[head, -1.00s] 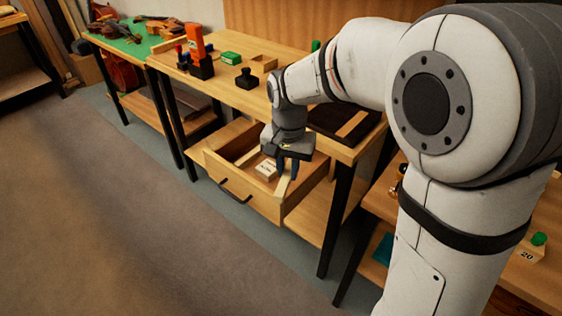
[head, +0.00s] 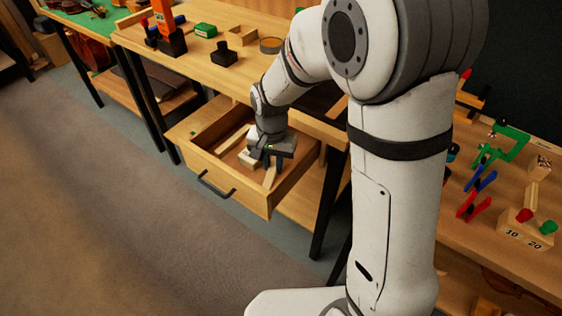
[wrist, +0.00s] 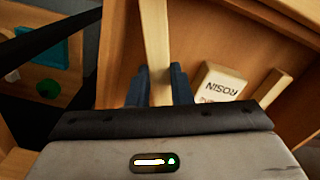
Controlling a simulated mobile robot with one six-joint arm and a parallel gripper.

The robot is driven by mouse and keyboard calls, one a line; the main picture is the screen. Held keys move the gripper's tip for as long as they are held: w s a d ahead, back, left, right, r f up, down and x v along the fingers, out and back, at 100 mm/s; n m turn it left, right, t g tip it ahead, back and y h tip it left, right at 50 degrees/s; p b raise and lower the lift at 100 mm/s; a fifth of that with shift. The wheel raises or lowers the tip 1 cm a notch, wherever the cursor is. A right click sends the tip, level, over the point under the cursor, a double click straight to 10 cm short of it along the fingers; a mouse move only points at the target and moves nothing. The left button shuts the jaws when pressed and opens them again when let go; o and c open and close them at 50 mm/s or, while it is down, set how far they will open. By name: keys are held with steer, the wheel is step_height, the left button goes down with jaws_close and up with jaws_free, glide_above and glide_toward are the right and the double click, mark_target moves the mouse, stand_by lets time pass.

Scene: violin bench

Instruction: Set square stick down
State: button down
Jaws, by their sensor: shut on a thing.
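The square stick (wrist: 156,45) is a long pale wooden bar. My gripper (wrist: 158,88) is shut on it, with a dark finger on each side. In the head view my gripper (head: 270,160) is low over the open drawer (head: 215,178), and the stick (head: 270,177) slants down from it near the drawer's right side. I cannot tell whether the stick touches the drawer floor. A pale block marked ROSIN (wrist: 220,84) lies in the drawer beside the gripper. Another pale wooden strip (wrist: 272,88) lies beyond the block.
The drawer's front has a dark handle (head: 215,188). The bench top above holds a black block (head: 223,55), a green box (head: 205,30) and an orange tool (head: 165,20). Coloured clamps (head: 482,180) stand on the bench at right.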

mark_target(283, 169)
steer(key=shift+f, duration=0.85)
steer(key=w+d, duration=0.2)
steer(key=w, duration=0.1)
steer(key=shift+w+d, duration=0.2)
steer(key=shift+d, duration=0.15)
steer(key=shift+s+a+f, duration=0.1)
steer(key=shift+s+f, duration=0.05)
steer(key=shift+f, duration=0.45)
steer(key=shift+f, duration=0.15)
steer(key=c, duration=1.3)
jaws_free()
